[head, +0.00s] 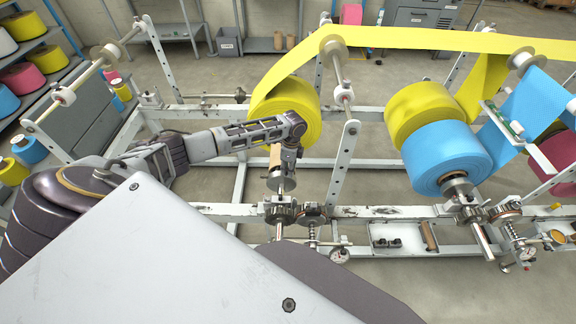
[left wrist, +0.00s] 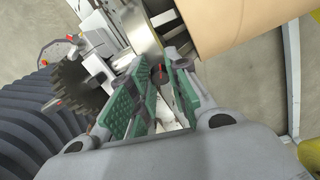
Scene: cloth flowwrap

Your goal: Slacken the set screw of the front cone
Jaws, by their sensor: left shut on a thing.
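The front cone (head: 272,184) is a metal piece on the shaft at the near end of the cardboard core (head: 275,154) of the yellow roll (head: 292,108). In the left wrist view the cone's metal collar (left wrist: 140,38) sits beside the tan core (left wrist: 235,25). My left gripper (head: 287,178) reaches down over the cone. In the left wrist view its green-padded fingers (left wrist: 163,78) are closed in around a small dark screw head with a red mark, which I take as the set screw (left wrist: 158,71). The fingertips partly hide it. My right gripper is out of view.
Toothed gears (head: 283,213) sit on the shaft just in front of the cone; a dark gear (left wrist: 75,85) is close in the wrist view. Yellow web (head: 420,42) runs overhead. A blue roll (head: 440,155) and a small parts tray (head: 385,240) are to the right.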

